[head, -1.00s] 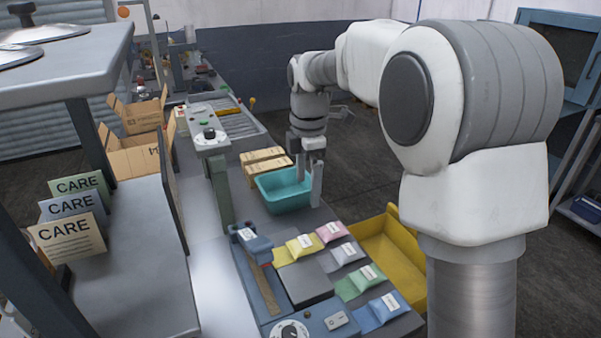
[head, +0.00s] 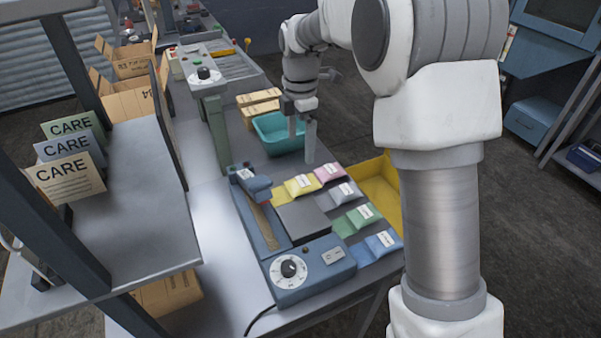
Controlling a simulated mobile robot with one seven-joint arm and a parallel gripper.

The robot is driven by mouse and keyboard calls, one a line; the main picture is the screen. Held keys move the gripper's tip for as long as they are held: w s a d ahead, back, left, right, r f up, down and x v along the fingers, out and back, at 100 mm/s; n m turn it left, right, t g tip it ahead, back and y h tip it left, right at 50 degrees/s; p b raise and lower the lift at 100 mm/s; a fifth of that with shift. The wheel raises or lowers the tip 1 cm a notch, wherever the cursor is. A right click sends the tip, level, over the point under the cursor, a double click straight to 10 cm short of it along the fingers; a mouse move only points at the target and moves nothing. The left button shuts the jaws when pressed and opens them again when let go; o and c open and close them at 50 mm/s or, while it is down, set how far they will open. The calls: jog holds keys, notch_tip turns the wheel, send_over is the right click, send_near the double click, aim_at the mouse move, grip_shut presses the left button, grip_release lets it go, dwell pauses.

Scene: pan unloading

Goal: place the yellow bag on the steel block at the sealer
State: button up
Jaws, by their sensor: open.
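The yellow bag (head: 298,187) lies flat with a white label, in the left column of small bags behind the steel block. The steel block (head: 303,220) is a flat grey plate beside the sealer (head: 312,276), a blue unit with a dial and a pivoting arm. Nothing lies on the block. My gripper (head: 302,142) points down with its two fingers apart and empty. In the picture it shows just above the yellow and pink bags, in front of the teal tray's right side. Its exact height is hard to tell.
Pink (head: 328,173), grey (head: 343,193), green (head: 357,220) and blue (head: 377,247) bags lie right of the block. A yellow bin (head: 381,190) stands behind them. A teal tray (head: 277,136) and cardboard boxes (head: 259,104) sit farther back. A post-mounted control box (head: 206,84) stands left.

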aim_at(300, 182)
notch_tip(300, 182, down, 13)
jog(key=shift+r, duration=0.15)
dwell(0.4)
jog(key=c, duration=1.4)
